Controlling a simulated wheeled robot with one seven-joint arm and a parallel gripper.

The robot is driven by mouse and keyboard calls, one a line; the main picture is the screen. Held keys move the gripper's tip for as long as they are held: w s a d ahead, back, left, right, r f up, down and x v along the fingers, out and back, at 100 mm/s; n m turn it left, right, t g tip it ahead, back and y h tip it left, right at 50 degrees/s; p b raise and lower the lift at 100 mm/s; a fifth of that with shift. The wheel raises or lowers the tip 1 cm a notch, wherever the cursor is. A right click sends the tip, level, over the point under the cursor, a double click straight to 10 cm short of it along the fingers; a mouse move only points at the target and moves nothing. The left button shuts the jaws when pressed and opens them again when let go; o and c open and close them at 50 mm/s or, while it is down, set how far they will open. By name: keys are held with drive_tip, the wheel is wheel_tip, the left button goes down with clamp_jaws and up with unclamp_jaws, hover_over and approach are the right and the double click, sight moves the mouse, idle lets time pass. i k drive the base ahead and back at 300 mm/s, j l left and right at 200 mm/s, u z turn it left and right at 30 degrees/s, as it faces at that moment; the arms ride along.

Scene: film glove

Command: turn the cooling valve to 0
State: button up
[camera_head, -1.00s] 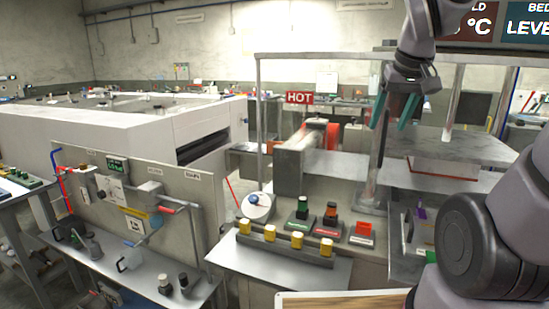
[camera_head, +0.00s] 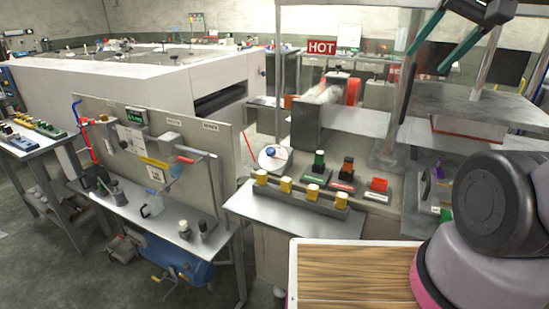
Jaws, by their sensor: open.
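A round white dial with a blue knob (camera_head: 271,154) stands on the bench in the middle of the view, left of the pushbutton boxes. It may be the cooling valve, but its markings are too small to read. A panel on the left also carries a blue and red pipe (camera_head: 84,130), a yellow bar (camera_head: 153,162) and a red-ended handle (camera_head: 186,160). My gripper (camera_head: 427,61) is at the top right, with its two teal fingers apart and nothing between them. It is far from the dial and above the right side of the bench.
A row of yellow knobs (camera_head: 286,185) lines the bench front. Behind it are green, black and red button boxes (camera_head: 345,173). A red HOT sign (camera_head: 321,47) hangs on a metal frame with upright posts (camera_head: 399,110). A wood-topped board (camera_head: 340,275) is at the bottom.

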sight(270, 151)
drive_tip(key=i+j, duration=0.1)
drive_tip(key=j, duration=0.35)
drive_tip(key=i+j, duration=0.1)
drive_tip(key=j, duration=0.35)
drive_tip(key=i+j, duration=0.1)
drive_tip(key=j, duration=0.35)
